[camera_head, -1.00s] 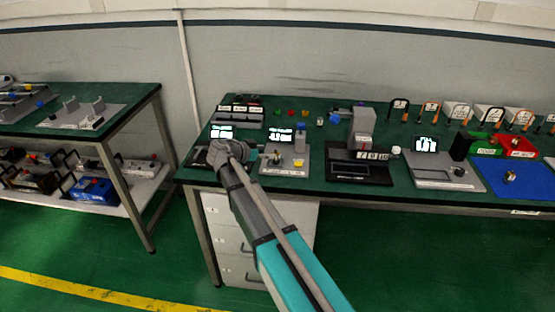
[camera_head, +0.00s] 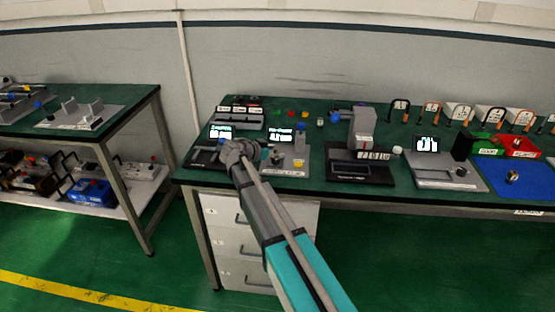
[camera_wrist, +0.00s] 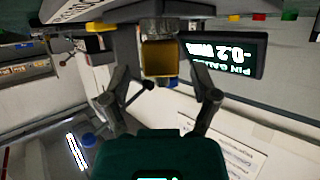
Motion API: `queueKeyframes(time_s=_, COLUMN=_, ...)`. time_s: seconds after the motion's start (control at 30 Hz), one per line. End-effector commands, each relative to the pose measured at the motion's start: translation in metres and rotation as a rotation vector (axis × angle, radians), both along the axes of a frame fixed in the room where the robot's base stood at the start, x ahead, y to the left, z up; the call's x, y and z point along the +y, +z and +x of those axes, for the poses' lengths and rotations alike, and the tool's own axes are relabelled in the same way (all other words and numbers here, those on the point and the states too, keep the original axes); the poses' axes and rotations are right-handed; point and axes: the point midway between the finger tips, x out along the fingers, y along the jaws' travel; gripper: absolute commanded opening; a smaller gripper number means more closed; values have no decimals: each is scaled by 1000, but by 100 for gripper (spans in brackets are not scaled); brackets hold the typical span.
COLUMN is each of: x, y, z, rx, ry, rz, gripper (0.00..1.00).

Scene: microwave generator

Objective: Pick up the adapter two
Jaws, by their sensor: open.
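In the wrist view, a brass-coloured block (camera_wrist: 160,60) sits in a grey fixture, in front of the fingertips and between them as seen. I cannot tell whether it is adapter two, as no label on it is readable. My gripper (camera_wrist: 160,78) is open, with one finger on each side of the block in the picture and no clear contact. In the head view, my gripper (camera_head: 242,152) is over the left part of the bench, beside the pin gauge station (camera_head: 285,172). Its fingers hide part of that station.
The pin gauge display (camera_wrist: 228,52) stands close to the right finger in the wrist view. A grey press-like device (camera_head: 362,128) stands on the green bench (camera_head: 400,185) to the right. Red and green bins (camera_head: 518,146) and a blue mat (camera_head: 515,181) lie further right.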

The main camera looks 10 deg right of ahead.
Motion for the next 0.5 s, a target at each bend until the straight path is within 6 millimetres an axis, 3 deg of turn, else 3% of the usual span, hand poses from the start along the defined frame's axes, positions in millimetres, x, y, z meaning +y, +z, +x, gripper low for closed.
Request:
queueKeyframes(time_s=0.37, x=0, y=0, z=0, rx=0, ry=0, rz=0, gripper=77)
queueKeyframes(time_s=0.5, x=1, y=0, z=0, rx=0, ry=0, rz=0, gripper=51)
